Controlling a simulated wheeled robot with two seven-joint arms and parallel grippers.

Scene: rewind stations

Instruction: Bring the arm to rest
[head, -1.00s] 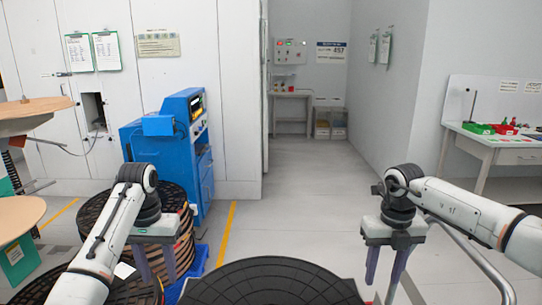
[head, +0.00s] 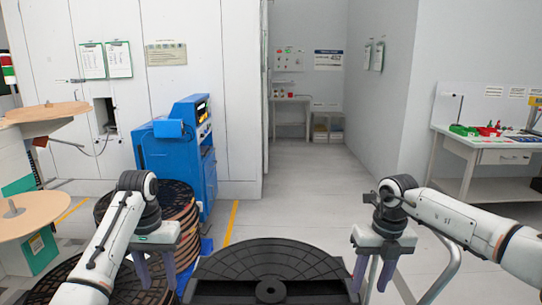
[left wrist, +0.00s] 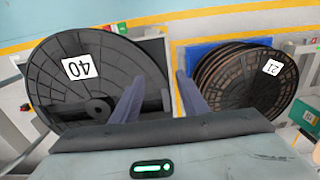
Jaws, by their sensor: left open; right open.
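My left gripper (head: 155,272) hangs with its fingers pointing down at the left of the head view. It is open and empty. My right gripper (head: 371,278) also hangs fingers down, open and empty, right of the black reel. The black reel (head: 268,258) lies at the bottom centre between the grippers. It carries a label 40 (left wrist: 83,67) in the left wrist view. Neither gripper touches the reel.
A stack of brown-edged reels (head: 180,213), its top labelled 21 (left wrist: 272,67), stands behind my left gripper. A blue machine (head: 185,150) is behind it. Wooden discs (head: 30,215) are at far left. A white bench (head: 490,150) stands at right. The central aisle floor (head: 300,190) is clear.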

